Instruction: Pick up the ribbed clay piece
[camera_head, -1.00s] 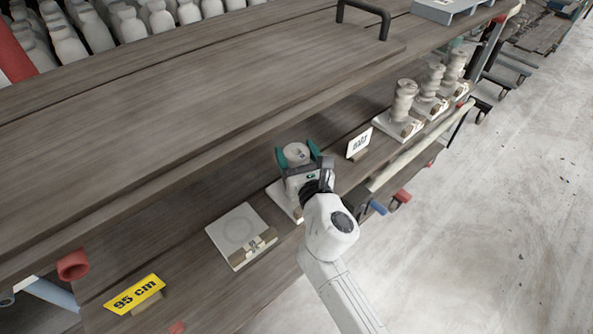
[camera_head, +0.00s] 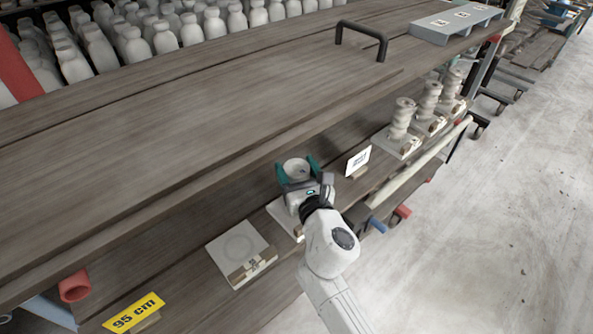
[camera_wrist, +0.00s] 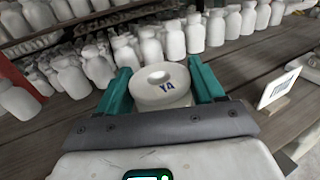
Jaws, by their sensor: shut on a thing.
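A pale round clay piece (camera_head: 296,168) with a hole in its top is between the teal fingers of my gripper (camera_head: 297,170).
An empty white plate (camera_head: 238,247) with a ring mark lies left on the lower shelf. Several ribbed clay pieces (camera_head: 402,118) stand on plates to the right, beyond a white card (camera_head: 358,160). The upper shelf board (camera_head: 200,120) overhangs behind; white bottles (camera_head: 165,38) stand there.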

